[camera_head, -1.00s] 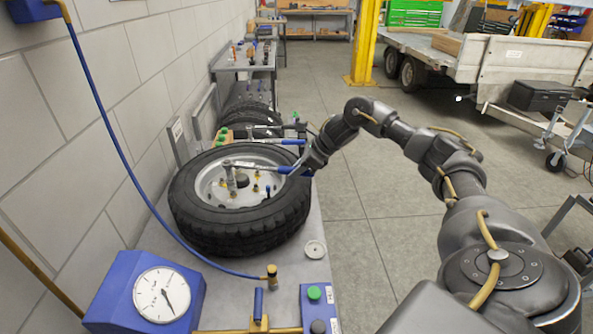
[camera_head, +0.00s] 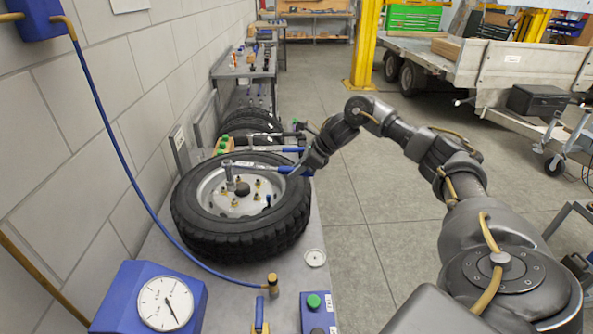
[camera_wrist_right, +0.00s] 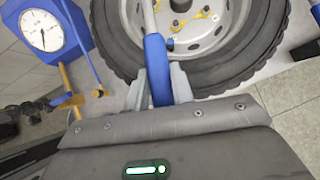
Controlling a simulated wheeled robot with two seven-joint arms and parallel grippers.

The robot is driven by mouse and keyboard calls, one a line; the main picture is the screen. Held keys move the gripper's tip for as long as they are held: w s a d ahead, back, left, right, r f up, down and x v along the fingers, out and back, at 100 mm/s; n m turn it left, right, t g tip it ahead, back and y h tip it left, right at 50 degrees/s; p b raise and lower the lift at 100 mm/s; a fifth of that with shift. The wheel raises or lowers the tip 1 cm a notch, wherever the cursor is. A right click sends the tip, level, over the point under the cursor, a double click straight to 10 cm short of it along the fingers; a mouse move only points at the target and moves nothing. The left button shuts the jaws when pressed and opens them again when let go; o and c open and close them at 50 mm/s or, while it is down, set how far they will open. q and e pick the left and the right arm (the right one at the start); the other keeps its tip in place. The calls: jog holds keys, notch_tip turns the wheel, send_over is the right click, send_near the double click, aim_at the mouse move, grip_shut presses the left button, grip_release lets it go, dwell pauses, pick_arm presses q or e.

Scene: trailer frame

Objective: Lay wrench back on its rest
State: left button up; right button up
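The wrench (camera_head: 252,165) has a grey shaft and a blue handle, and its head end is over the wheel hub, at an upright grey socket (camera_head: 229,178). I cannot tell whether the socket touches a nut. My right gripper (camera_head: 302,168) is at the handle end, by the tire's right edge. In the right wrist view, the fingers (camera_wrist_right: 158,88) close on both sides of the blue handle (camera_wrist_right: 157,62), with the shaft running toward the wheel. A second blue-handled tool (camera_head: 278,149) lies just behind the wheel. I cannot tell which part is the rest. My left gripper is out of view.
The black tire (camera_head: 245,240) lies flat on the grey bench (camera_head: 235,285). A blue gauge box (camera_head: 120,300), a hose, a brass fitting (camera_head: 273,280) and a blue button box (camera_head: 317,320) are in front. The block wall is left. Open floor is right.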

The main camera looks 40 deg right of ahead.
jog(key=shift+r, duration=0.1)
grip_shut()
jog(key=shift+r, duration=0.1)
